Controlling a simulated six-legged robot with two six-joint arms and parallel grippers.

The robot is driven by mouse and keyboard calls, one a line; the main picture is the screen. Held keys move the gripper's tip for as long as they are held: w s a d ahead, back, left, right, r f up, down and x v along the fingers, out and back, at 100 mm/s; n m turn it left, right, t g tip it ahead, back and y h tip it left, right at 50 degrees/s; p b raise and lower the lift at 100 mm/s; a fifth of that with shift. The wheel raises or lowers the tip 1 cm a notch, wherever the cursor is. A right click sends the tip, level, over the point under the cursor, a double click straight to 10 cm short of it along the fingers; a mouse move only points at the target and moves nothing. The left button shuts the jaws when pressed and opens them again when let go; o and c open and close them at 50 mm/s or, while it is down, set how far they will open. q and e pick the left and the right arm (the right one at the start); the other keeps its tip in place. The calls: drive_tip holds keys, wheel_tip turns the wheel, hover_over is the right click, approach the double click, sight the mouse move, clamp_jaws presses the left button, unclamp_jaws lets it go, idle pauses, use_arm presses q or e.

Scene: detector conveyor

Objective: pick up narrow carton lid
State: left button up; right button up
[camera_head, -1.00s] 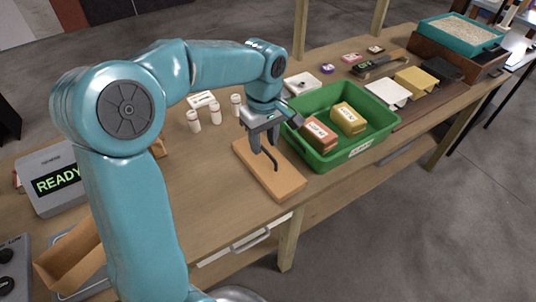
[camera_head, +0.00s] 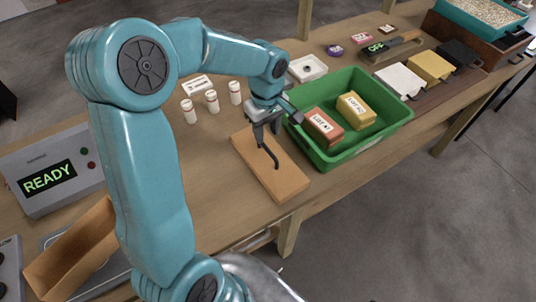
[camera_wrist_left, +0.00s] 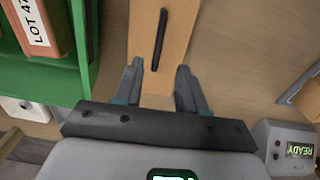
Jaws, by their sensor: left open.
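The narrow carton lid (camera_head: 283,183) is a flat tan board with a raised dark handle (camera_head: 270,157) along its middle. It lies on the wooden workbench, left of the green tray. In the left wrist view the lid (camera_wrist_left: 178,30) runs up from between my fingers, with the handle (camera_wrist_left: 159,38) just beyond the fingertips. My left gripper (camera_head: 266,140) is open over the lid's far half, close to the handle's end. In the left wrist view the open jaws (camera_wrist_left: 159,68) hold nothing between them. I cannot tell whether the fingertips touch the lid. My right gripper is out of view.
The green tray (camera_head: 350,156), holding red and yellow lot packs, stands close right of the gripper. Several white bottles (camera_head: 212,101) stand behind to the left. A tan open carton (camera_head: 72,250) and a READY box (camera_head: 50,180) are at the left.

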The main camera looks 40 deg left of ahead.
sight(268, 149)
use_arm(q)
wheel_tip(268, 149, down, 4)
drive_tip(key=shift+w+a+f, duration=0.1)
drive_tip(key=shift+f, duration=0.25)
drive_tip(key=shift+s+d+f+p, duration=0.15)
drive_tip(key=shift+f+p, duration=0.3)
drive_tip(key=shift+f, duration=0.05)
drive_tip(key=shift+s+d+f+p, duration=0.1)
drive_tip(key=shift+d+f+p, duration=0.05)
drive_tip(key=shift+f+p, duration=0.3)
drive_tip(key=f, duration=0.2)
drive_tip(key=shift+w+a+f, duration=0.15)
drive_tip(key=shift+w+f, duration=0.1)
drive_tip(key=shift+f, duration=0.05)
drive_tip(key=shift+w+f, duration=0.1)
drive_tip(key=shift+f, duration=0.15)
drive_tip(key=shift+r, duration=0.1)
drive_tip(key=shift+s, duration=0.25)
drive_tip(key=c, duration=0.4)
drive_tip(key=shift+w, duration=0.15)
clamp_jaws()
